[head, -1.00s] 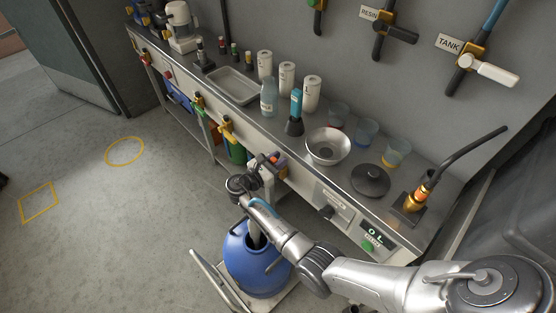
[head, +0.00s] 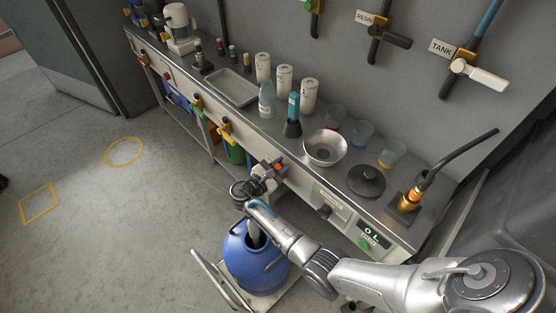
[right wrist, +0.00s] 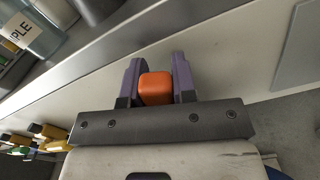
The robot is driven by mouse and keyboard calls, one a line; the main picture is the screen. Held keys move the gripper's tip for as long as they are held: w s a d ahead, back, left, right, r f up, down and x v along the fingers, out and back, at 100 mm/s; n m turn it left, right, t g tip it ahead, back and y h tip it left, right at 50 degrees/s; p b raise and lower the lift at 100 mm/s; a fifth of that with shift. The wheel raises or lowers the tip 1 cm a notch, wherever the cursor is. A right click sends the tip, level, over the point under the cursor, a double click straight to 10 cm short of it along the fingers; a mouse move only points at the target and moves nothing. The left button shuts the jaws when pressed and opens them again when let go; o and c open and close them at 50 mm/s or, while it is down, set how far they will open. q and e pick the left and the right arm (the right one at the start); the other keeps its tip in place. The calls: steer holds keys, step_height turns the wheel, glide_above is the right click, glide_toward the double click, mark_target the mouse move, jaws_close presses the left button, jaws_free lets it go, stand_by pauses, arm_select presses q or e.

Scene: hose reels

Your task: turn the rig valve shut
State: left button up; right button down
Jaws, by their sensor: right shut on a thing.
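An orange block-shaped handle (right wrist: 155,88) sits between the two dark purple-grey fingers of my right gripper (right wrist: 155,80) in the right wrist view. The fingers are shut on it from both sides, in front of the bench's pale front panel. In the head view my right gripper (head: 273,168) is at the bench front, below the steel bowl, with a bit of orange showing at its fingers. The gripper covers most of what it holds, so I cannot read a label or see the valve body there. My left gripper is not in view.
A blue drum (head: 252,262) stands on a trolley below my right arm. The bench top holds a steel bowl (head: 325,147), beakers, a black lid (head: 366,181) and bottles. Wall valves labelled RESIN (head: 366,17) and TANK (head: 441,47) are behind. The floor at left is clear.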

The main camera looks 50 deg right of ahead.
steer(key=s+m, duration=0.1)
steer(key=s+f+m, duration=0.1)
steer(key=m, duration=0.1)
steer(key=shift+m+p, duration=0.3)
steer(key=shift+s, duration=0.1)
stand_by(0.4)
steer(key=c, duration=1.1)
jaws_free()
steer(key=shift+o, duration=0.9)
steer(key=shift+a, duration=0.1)
